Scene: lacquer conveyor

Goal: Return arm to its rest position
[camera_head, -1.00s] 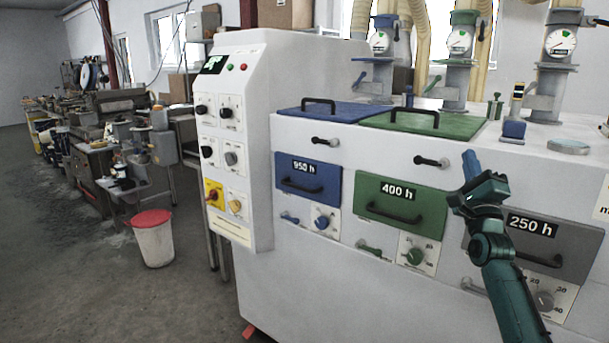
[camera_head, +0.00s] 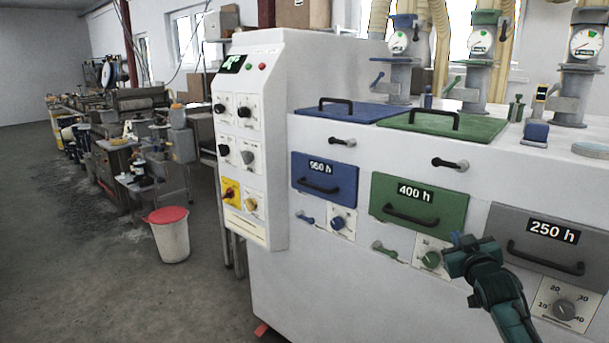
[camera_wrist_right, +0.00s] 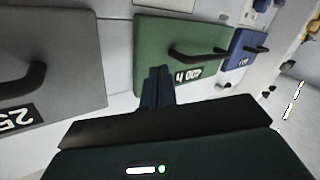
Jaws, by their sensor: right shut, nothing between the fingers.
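My right gripper (camera_head: 457,240) is shut and empty. In the head view it is at the lower right, in front of the machine, below the green "400 h" drawer (camera_head: 418,205) and over part of the green dial beside it. I cannot tell whether the fingertips touch the machine. My left gripper is not in view.
The white machine (camera_head: 300,285) fills the right side, with a blue drawer (camera_head: 325,182), a grey "250 h" drawer (camera_head: 550,245) and a control panel (camera_head: 240,150). A white bin with a red lid (camera_head: 168,235) stands left. The floor at lower left is clear.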

